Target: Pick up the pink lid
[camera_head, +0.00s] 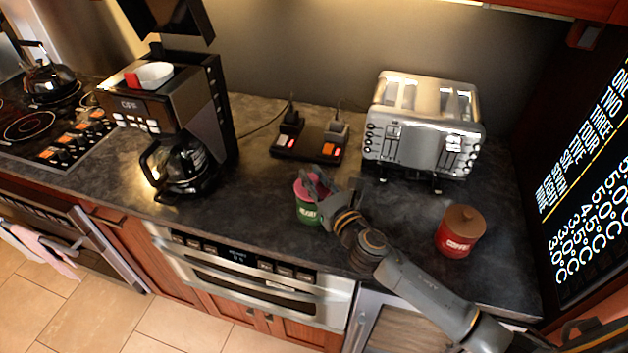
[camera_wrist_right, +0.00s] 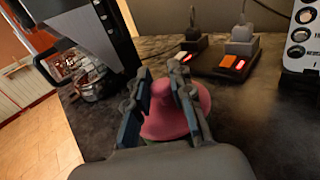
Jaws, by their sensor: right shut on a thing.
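The pink lid (camera_head: 309,188) sits at the top of a green canister (camera_head: 307,213) on the dark counter, in front of the power strip. In the right wrist view the pink lid (camera_wrist_right: 172,113) stands between the two fingers. My right gripper (camera_head: 318,187) is shut on the lid, with one finger on each side. The canister is mostly hidden in the wrist view, and I cannot tell whether the lid is apart from it. My left gripper is not in view.
A red canister with a brown lid (camera_head: 460,231) stands right of my arm. A toaster (camera_head: 423,125) and a switched power strip (camera_head: 308,141) are behind. A coffee maker (camera_head: 183,125) stands left. The counter's front edge is near the green canister.

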